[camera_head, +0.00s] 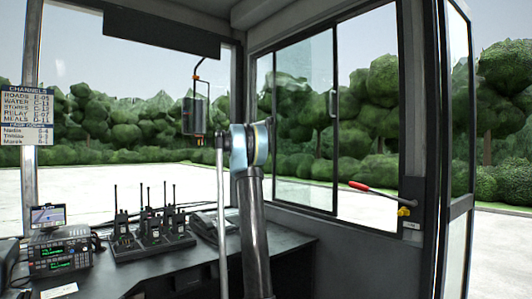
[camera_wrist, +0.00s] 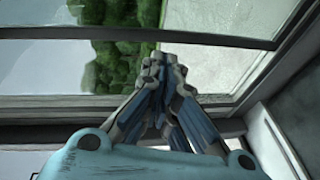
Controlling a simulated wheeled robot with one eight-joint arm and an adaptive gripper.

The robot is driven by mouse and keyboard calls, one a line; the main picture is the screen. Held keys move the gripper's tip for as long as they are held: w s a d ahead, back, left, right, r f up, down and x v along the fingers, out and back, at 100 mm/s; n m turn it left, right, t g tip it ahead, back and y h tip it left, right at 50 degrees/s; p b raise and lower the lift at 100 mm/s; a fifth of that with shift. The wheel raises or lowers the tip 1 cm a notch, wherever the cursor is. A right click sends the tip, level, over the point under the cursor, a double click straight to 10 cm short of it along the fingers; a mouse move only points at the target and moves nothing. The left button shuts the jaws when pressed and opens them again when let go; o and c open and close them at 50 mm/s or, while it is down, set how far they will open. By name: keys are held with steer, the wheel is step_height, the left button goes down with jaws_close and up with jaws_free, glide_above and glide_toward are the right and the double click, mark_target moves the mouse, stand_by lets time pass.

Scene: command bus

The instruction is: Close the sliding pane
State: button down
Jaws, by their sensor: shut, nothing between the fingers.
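The side window's sliding pane (camera_head: 306,125) is a dark-framed glass panel in the head view, right of my arm. A pale upright handle (camera_head: 333,103) sits on its right edge. To the right of that edge the window bay (camera_head: 368,120) looks open, with trees beyond. My gripper (camera_wrist: 163,62) shows in the wrist view with its fingers together and nothing between them. It is in front of a window frame (camera_wrist: 60,108) with glass and greenery behind; I cannot tell whether it touches the pane. In the head view the fingers are hidden behind my arm.
A dark desk (camera_head: 170,265) holds radios in a charger (camera_head: 150,238), a telephone (camera_head: 207,224) and a base radio (camera_head: 60,255). A caged device (camera_head: 194,113) hangs by the front window.

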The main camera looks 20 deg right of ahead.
mark_target(305, 148)
steer(key=w+d+r+n+t, duration=0.1)
steer(key=w+d+n+t, duration=0.1)
steer(key=w, duration=0.8)
steer(key=w+d, duration=0.2)
steer(key=d, duration=0.6)
steer(key=shift+d+h, duration=0.2)
steer(key=shift+h, duration=0.2)
steer(key=shift+s+d, duration=0.1)
stand_by(0.6)
steer(key=s+d, duration=0.3)
steer(key=s, duration=0.6)
steer(key=s+d, duration=0.4)
steer(key=s, duration=0.5)
steer(key=s+d, duration=0.3)
steer(key=s, duration=0.7)
steer(key=shift+s+d, duration=0.1)
steer(key=shift+d, duration=0.05)
